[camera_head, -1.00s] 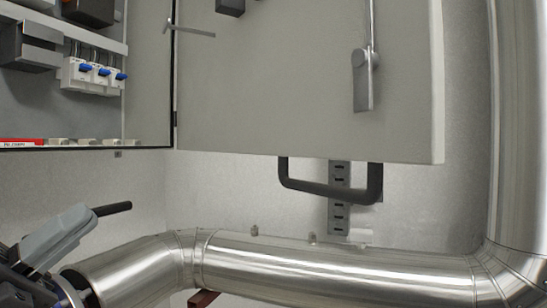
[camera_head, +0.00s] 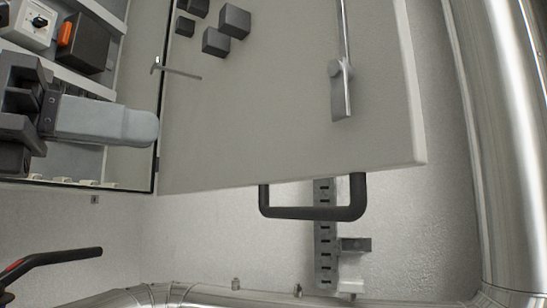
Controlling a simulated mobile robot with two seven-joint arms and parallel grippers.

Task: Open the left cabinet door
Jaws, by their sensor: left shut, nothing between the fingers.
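The grey cabinet door (camera_head: 270,120) stands open, with its hinge side along the left at the cabinet opening. Its inner face carries a locking rod with a flat metal latch (camera_head: 341,90). A black bar handle (camera_head: 312,212) shows below the door's lower edge; its upper part is hidden by the door. My left gripper (camera_head: 145,126) reaches in from the left, in front of the cabinet opening. It is shut and empty, with its tip just left of the door's hinge side and well away from the handle. My right gripper is not in view.
Inside the cabinet are a white switch (camera_head: 28,25) and dark boxes. Small dark blocks (camera_head: 216,41) are on the door's inner face. A black lever (camera_head: 60,257) is at lower left. Shiny pipes run along the bottom and up the right side (camera_head: 500,120).

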